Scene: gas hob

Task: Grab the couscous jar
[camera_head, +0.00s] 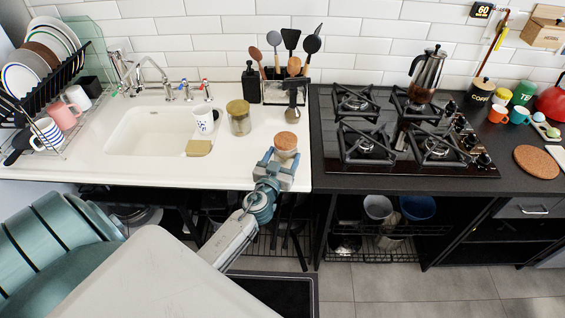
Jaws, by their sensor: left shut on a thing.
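A small jar with a round cork-coloured lid (286,141) is near the front right edge of the white counter, in the head view. No label on it can be read, so I cannot tell from looks that it is the couscous jar. My left gripper (282,161) comes up from the lower left and is shut on this jar, with a finger on either side. The gripper hides most of the jar's body, and I cannot tell whether its base touches the counter. My right gripper is not in view.
A utensil holder (284,92) is behind. A dish rack (60,90) is left.

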